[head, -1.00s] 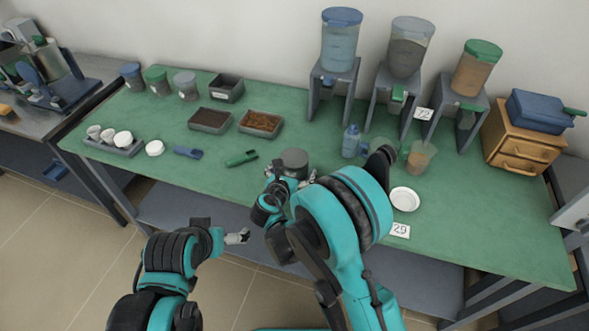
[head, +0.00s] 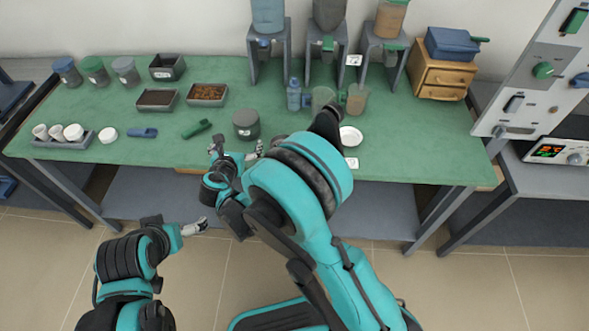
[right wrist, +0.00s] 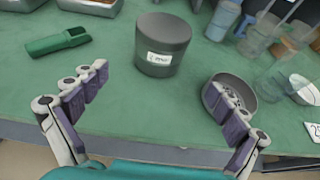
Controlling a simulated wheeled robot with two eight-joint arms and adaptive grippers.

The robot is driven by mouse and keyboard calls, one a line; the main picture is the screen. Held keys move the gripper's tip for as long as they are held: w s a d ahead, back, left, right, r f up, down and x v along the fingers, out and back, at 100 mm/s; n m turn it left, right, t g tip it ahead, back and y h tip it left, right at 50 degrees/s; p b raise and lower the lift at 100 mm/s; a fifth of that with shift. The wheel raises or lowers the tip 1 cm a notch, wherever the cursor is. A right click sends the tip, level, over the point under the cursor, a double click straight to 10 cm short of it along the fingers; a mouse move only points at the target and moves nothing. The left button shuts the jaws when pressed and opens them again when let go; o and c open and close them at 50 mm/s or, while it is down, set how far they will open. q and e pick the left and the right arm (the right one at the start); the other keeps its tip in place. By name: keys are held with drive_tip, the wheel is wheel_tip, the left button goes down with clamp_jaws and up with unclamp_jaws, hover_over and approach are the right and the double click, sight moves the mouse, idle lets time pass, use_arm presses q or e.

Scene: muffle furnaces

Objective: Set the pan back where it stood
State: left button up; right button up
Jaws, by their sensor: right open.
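A round, shallow dark grey pan (right wrist: 243,84) sits on the green table in the right wrist view, right of a lidded grey jar (right wrist: 163,44). One right-gripper finger partly covers it; my right arm mostly hides that spot in the head view. The jar also shows in the head view (head: 246,124). My right gripper (head: 237,149) is open and empty at the table's front edge, its fingers (right wrist: 158,90) spread in front of the jar. My left gripper (head: 196,227) is low, in front of the table; its fingers are too small to read.
A white dish (head: 350,136) lies right of my right arm, near a number card (head: 351,162). A green scoop (head: 196,129) lies left of the jar. Cups and dispensers stand behind. A control panel (head: 540,75) stands at right. Bare green table lies right of the white dish.

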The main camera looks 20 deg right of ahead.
drive_tip(key=s+d+r+m+g+y, duration=0.1)
drive_tip(key=s+d+r+m+g, duration=0.1)
drive_tip(key=s+d+r+m, duration=0.35)
drive_tip(key=s+d+r+m+g, duration=0.2)
drive_tip(key=s+d+m, duration=0.4)
drive_tip(key=d+m, duration=0.35)
drive_tip(key=s+d+m+g+y, duration=0.1)
drive_tip(key=s+d+m+y, duration=0.2)
drive_tip(key=s+m, duration=1.3)
drive_tip(key=shift+s+f+m, duration=0.15)
drive_tip(key=shift+m, duration=0.35)
